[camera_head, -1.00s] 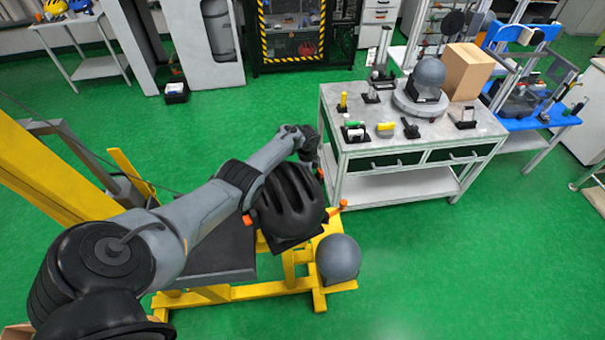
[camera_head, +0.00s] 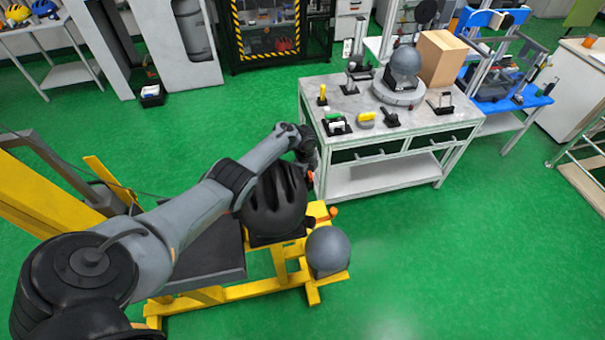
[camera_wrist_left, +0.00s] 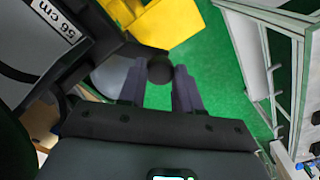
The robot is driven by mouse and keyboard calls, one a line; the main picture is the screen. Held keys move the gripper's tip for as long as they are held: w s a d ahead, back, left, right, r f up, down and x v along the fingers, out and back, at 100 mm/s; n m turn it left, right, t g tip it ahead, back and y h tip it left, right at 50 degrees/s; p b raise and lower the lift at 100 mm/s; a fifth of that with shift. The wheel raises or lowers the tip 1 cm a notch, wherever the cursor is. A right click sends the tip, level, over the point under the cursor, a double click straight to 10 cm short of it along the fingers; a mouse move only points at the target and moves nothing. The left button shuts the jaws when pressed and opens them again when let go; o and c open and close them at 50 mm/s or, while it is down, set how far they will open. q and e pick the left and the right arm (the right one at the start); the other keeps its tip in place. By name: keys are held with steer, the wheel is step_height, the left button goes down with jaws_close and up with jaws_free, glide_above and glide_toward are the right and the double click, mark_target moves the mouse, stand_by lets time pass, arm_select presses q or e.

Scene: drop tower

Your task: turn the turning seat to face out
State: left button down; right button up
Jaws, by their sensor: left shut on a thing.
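The turning seat (camera_head: 263,240) is a dark plate on the yellow drop tower frame, mostly hidden under a black vented helmet (camera_head: 272,200). The helmet also shows in the left wrist view (camera_wrist_left: 50,42), with a "56 cm" label. My left gripper (camera_head: 308,172) is beside the helmet's far right side, partly hidden by my arm. In the left wrist view, a dark round knob (camera_wrist_left: 160,69) sits between the fingers of my left gripper (camera_wrist_left: 160,82), which is shut on it. How the knob joins the seat is hidden. My right gripper is out of view.
A grey headform (camera_head: 328,250) sits low on the yellow frame (camera_head: 312,290), right of the helmet. A steel workbench (camera_head: 375,115) with small tools and another grey headform (camera_head: 405,62) stands behind the gripper. Green floor is clear to the right.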

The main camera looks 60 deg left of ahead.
arm_select(q)
steer(key=shift+d, duration=0.1)
stand_by(0.3)
steer(key=c, duration=1.1)
jaws_free()
steer(key=shift+w, duration=0.1)
steer(key=o, duration=0.3)
steer(key=shift+d, duration=0.15)
step_height(320, 180, up, 11)
steer(key=p, duration=0.4)
steer(key=shift+f+p, duration=0.1)
steer(key=shift+p, duration=0.2)
